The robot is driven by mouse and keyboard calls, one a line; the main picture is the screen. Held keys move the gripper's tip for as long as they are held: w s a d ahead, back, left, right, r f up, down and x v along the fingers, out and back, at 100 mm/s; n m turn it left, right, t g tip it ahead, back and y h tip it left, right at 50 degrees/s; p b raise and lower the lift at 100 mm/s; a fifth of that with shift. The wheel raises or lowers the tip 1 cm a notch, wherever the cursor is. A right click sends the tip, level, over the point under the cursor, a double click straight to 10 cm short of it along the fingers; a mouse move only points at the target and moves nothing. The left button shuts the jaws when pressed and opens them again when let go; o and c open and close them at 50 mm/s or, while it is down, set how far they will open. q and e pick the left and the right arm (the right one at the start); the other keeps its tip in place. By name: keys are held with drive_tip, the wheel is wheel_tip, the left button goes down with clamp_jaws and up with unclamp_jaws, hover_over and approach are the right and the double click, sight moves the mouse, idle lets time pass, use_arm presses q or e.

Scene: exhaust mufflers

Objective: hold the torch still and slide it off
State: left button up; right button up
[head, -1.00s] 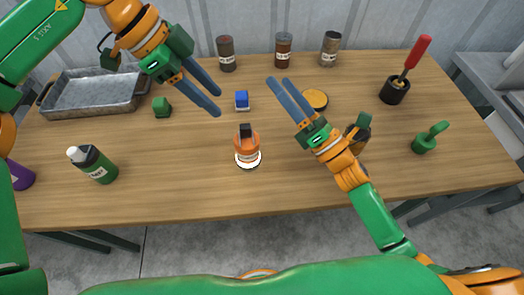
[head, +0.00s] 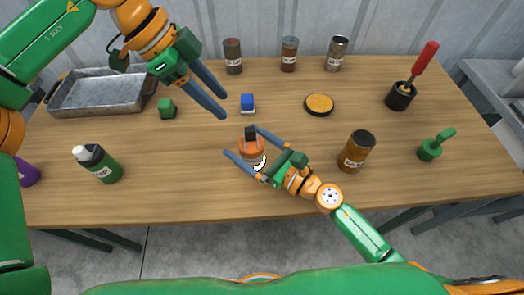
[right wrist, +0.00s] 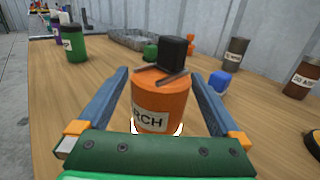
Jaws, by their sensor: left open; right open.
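The torch is an orange canister with a black top (head: 250,146), standing upright on a white round base on the table. In the right wrist view the torch (right wrist: 161,102) shows part of its label, "RCH". My right gripper (head: 239,142) is open, with one blue finger on each side of the torch; whether either finger touches it I cannot tell. In the right wrist view the fingers (right wrist: 158,92) stand apart from its sides. My left gripper (head: 223,104) is open and empty, above the table to the upper left of the torch.
A blue block (head: 247,103) stands behind the torch, and a green block (head: 167,108) is further left. A brown jar (head: 357,151) stands right of my right gripper. A green bottle (head: 98,163) is at left, a metal tray (head: 97,108) at the back left. The front middle is clear.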

drive_tip(key=shift+x, duration=0.85)
drive_tip(key=shift+s, duration=0.1)
drive_tip(key=c, duration=1.5)
